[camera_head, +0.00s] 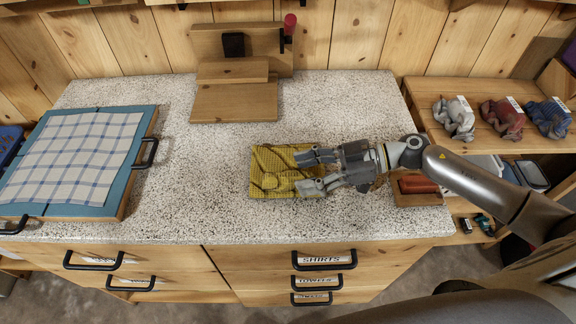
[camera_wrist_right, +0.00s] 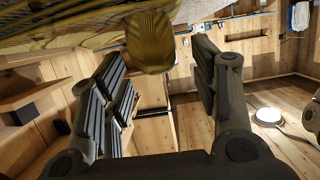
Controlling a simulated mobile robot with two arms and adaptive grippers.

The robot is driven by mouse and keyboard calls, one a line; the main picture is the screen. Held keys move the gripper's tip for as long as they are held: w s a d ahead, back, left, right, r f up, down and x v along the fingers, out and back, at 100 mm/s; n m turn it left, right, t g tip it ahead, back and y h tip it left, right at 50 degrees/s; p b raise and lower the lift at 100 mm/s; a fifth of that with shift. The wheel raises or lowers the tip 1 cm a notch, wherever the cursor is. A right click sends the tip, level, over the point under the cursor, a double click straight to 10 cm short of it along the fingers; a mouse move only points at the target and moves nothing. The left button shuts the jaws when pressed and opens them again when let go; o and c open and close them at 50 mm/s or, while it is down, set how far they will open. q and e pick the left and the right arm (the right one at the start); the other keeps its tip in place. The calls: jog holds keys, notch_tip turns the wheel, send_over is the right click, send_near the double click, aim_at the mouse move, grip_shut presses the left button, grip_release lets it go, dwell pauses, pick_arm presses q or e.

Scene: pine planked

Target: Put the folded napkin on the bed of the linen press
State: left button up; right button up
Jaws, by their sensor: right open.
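The yellow patterned napkin (camera_head: 268,168) lies on the speckled worktop, its surface creased; it also shows as a rounded yellow fold at the top of the right wrist view (camera_wrist_right: 150,42). My right gripper (camera_head: 306,172) is open, its fingers reaching over the napkin's right part from the right. In the right wrist view the fold sits near the gap between the spread fingers (camera_wrist_right: 158,75); contact cannot be told. The wooden linen press (camera_head: 262,38) stands at the back, with a flat bed (camera_head: 235,103) in front and a red-ended handle. My left gripper is not in view.
A blue board (camera_head: 120,130) with a checked cloth (camera_head: 75,155) lies at the left. A wooden tray with a red item (camera_head: 417,184) is right of my gripper. A shelf (camera_head: 490,140) at the right holds several bundled cloths. Worktop between napkin and bed is clear.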

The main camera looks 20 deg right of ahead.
jog(key=shift+x, duration=1.15)
jog(key=c, duration=1.2)
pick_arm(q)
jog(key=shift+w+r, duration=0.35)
pick_arm(e)
jog(key=shift+r, duration=0.1)
grip_shut()
jog(key=shift+r, duration=0.6)
pick_arm(q)
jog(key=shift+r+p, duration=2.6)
jog(key=shift+p, duration=0.2)
pick_arm(e)
jog(key=s+a+r, duration=0.1)
jog(key=s+r, duration=1)
jog(key=s, duration=0.3)
jog(key=shift+r, duration=0.35)
